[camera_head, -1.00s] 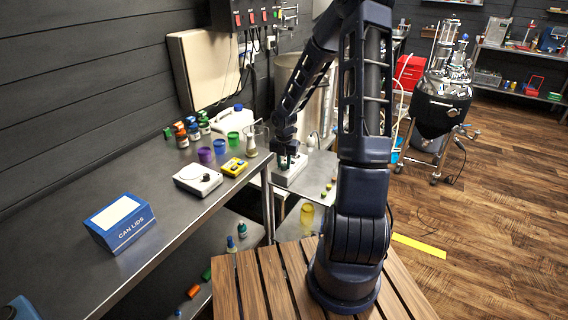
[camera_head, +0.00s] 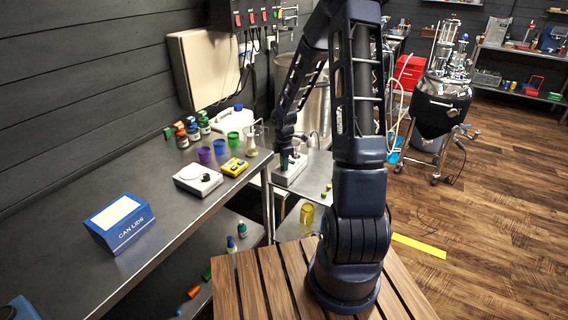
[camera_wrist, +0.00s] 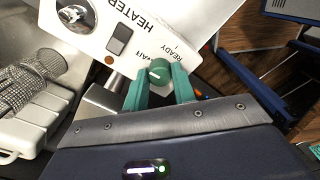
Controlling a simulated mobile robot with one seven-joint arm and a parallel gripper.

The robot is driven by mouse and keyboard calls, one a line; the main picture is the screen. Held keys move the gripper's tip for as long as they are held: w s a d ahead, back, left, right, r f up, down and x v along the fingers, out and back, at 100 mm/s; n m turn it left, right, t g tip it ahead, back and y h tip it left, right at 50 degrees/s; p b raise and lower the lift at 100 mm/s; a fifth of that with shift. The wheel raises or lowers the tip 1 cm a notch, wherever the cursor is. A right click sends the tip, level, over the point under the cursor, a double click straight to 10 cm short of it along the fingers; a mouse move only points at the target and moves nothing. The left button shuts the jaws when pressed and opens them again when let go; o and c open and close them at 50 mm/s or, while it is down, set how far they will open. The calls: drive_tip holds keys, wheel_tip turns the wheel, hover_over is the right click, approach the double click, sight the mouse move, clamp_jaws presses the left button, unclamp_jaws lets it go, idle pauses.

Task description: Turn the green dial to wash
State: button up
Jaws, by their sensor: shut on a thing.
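The green dial (camera_wrist: 158,72) sits on a white control box (camera_wrist: 112,35) marked HEATER, with the words WAIT and READY printed beside it. A pale pointer line shows on the dial. My gripper (camera_wrist: 160,82) has green fingers on both sides of the dial and is shut on it. In the head view the box (camera_head: 291,170) stands on the metal table, and my gripper (camera_head: 287,160) reaches down onto it from above; the dial is hidden there. I cannot read the word wash on the box.
A black rocker switch (camera_wrist: 119,40) and a chrome part (camera_wrist: 75,14) are on the same box. In the head view, a white device (camera_head: 197,180), a yellow meter (camera_head: 234,167) and a flask (camera_head: 251,146) stand on the bench to the left.

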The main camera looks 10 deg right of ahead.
drive_tip(key=m, duration=0.5)
drive_tip(key=shift+m, duration=0.3)
drive_tip(key=m, duration=0.4)
drive_tip(key=shift+m, duration=0.3)
drive_tip(key=m, duration=0.4)
drive_tip(key=shift+m, duration=0.3)
drive_tip(key=m, duration=1.8)
drive_tip(key=shift+m, duration=1.8)
